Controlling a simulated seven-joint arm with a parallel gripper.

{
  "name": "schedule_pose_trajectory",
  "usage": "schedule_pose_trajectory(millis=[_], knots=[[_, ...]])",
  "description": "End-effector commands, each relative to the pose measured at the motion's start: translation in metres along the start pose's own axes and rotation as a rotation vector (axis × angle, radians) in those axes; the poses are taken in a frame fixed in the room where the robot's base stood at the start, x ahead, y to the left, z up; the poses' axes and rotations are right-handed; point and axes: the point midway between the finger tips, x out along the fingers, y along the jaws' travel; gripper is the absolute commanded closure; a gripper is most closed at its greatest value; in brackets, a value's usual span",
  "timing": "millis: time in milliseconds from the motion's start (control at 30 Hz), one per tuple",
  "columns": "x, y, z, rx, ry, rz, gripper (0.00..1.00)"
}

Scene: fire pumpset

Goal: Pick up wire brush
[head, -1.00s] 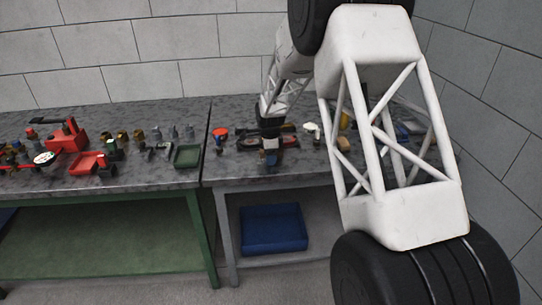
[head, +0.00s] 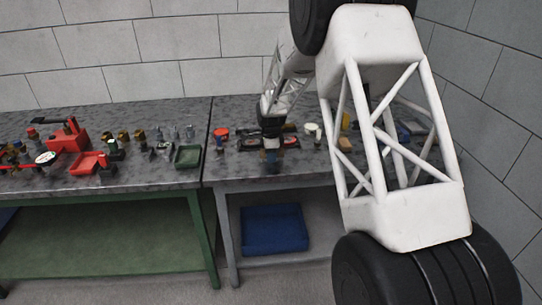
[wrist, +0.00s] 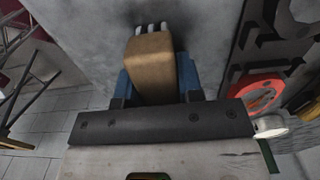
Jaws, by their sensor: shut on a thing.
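The wire brush (wrist: 152,65) shows in the wrist view as a tan, wood-like block with short grey bristles at its far end. It sits between the two blue fingers of my gripper (wrist: 156,78), which are shut on it from both sides. In the head view my gripper (head: 271,160) is over the front part of the right grey-topped table (head: 305,168). The brush cannot be made out there, and my arm hides part of the tabletop. I cannot tell whether the brush touches the table.
An orange-red item (head: 221,132) stands left of my gripper, and a white item (head: 312,132) stands to the right. A green tray (head: 188,156) and several fittings are on the left table. A blue bin (head: 274,230) is below the right table.

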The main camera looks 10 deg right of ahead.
Motion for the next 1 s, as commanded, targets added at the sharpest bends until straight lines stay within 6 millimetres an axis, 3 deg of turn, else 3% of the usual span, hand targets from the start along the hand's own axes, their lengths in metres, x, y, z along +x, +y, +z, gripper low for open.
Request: schedule_pose_trajectory(millis=[367,1000], knots=[[-0.035,0.002,0.000,0.000,0.000,-0.002,0.93],[-0.043,0.097,-0.008,0.000,0.000,-0.002,0.93]])
